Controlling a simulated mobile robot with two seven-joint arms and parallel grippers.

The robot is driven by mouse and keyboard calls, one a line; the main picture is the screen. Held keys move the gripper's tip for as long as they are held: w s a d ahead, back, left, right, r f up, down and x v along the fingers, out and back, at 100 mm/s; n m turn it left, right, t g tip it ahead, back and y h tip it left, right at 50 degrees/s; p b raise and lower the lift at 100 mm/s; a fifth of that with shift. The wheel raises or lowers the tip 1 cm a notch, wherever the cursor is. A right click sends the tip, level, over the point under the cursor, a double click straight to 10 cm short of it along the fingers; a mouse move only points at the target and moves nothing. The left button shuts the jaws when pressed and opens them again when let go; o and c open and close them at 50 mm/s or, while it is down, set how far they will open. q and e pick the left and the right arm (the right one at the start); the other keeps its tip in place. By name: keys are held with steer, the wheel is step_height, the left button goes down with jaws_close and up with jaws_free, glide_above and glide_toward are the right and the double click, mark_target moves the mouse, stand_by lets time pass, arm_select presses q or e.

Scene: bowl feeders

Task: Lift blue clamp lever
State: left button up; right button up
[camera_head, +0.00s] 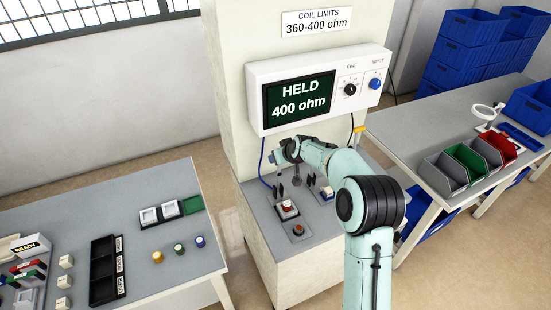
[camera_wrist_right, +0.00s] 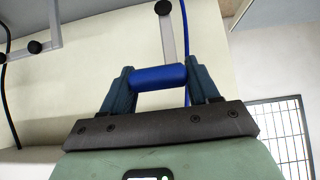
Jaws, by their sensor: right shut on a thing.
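The blue clamp lever (camera_wrist_right: 158,77) shows in the right wrist view as a blue cylindrical grip on a grey metal arm (camera_wrist_right: 166,28). My right gripper (camera_wrist_right: 160,86) is shut on this grip, with one finger at each end of it. In the head view my right gripper (camera_head: 281,170) is over the left part of the grey bench top in front of the pillar, and the blue grip cannot be made out there. My left gripper is not in view.
A meter (camera_head: 318,90) on the pillar reads HELD, 400 ohm. A coil-like part (camera_head: 287,207) and an orange-red button (camera_head: 298,230) are on the bench. A second clamp (camera_head: 326,191) is to the right. Side tables (camera_head: 165,262) hold trays and bins.

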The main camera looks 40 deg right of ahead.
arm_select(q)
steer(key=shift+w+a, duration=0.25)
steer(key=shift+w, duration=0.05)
arm_select(e)
steer(key=shift+w+f, duration=0.3)
steer(key=shift+f, duration=0.05)
steer(key=o, duration=1.4)
steer(key=shift+w+d, duration=0.1)
steer(key=shift+w, duration=0.05)
steer(key=shift+r, duration=0.1)
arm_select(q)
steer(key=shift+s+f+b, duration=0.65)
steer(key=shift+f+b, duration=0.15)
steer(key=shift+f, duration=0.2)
arm_select(e)
steer(key=v, duration=1.3)
steer(key=shift+r, duration=0.15)
